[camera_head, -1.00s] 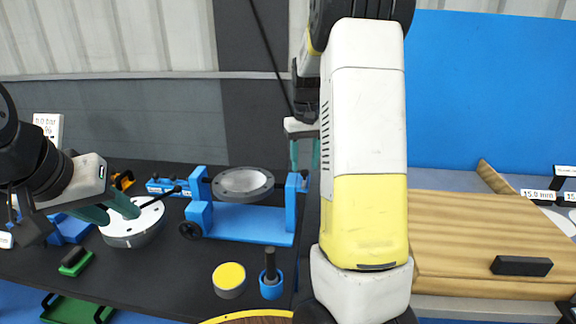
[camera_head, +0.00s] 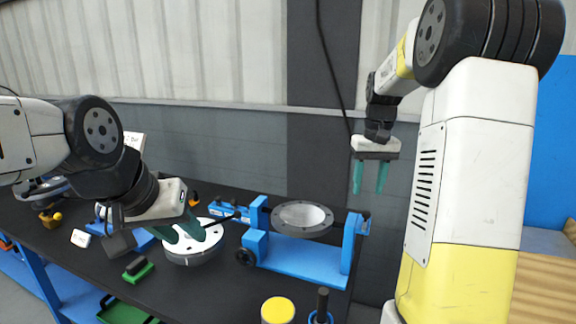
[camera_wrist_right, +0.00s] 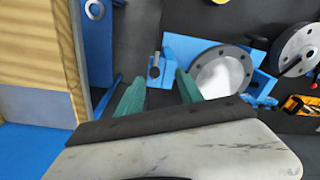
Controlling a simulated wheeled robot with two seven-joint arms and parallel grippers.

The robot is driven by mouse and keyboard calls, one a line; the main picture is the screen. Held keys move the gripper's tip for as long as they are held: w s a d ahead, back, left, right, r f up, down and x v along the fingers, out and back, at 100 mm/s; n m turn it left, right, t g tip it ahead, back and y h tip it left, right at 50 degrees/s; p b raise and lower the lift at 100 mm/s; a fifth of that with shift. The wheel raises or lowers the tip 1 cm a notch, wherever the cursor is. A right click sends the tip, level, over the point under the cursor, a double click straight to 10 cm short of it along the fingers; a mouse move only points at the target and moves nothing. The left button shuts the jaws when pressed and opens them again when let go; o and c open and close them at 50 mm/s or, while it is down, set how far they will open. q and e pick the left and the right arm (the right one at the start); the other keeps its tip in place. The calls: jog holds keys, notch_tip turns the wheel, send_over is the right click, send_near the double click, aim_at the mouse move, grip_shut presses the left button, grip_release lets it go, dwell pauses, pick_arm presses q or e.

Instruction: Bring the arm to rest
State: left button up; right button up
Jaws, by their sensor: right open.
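My right gripper (camera_head: 370,190) is open and empty, raised in front of the grey wall with its green fingers pointing down. Its fingers also show in the right wrist view (camera_wrist_right: 158,80), apart with nothing between them. My left gripper (camera_head: 192,232) has its green fingers at the white-topped round flanged part (camera_head: 196,257) on the dark table; its grip there is unclear. A grey flanged shell (camera_head: 302,215) with a pale hollow sits in the blue fixture (camera_head: 300,257), right of my left gripper. The shell also shows in the right wrist view (camera_wrist_right: 222,78).
A yellow-topped cylinder (camera_head: 278,310) and a blue holder with a dark peg (camera_head: 321,305) stand at the table's front. A green block with a black handle (camera_head: 138,269) lies at left. A wooden surface (camera_head: 545,280) is at right, partly behind my right arm.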

jog(key=s+a+r+t, duration=0.1)
jog(key=s+a+t, duration=0.1)
jog(key=s+a, duration=0.2)
jog(key=s+a+r+t+y, duration=0.1)
jog(key=s+a, duration=0.3)
jog(key=s, duration=0.6)
jog(key=s+a+r+n+t, duration=0.1)
jog(key=s+a, duration=0.3)
jog(key=s, duration=0.4)
jog(key=shift+a+t+y, duration=0.15)
jog(key=shift+t+y, duration=0.25)
jog(key=shift+t, duration=0.5)
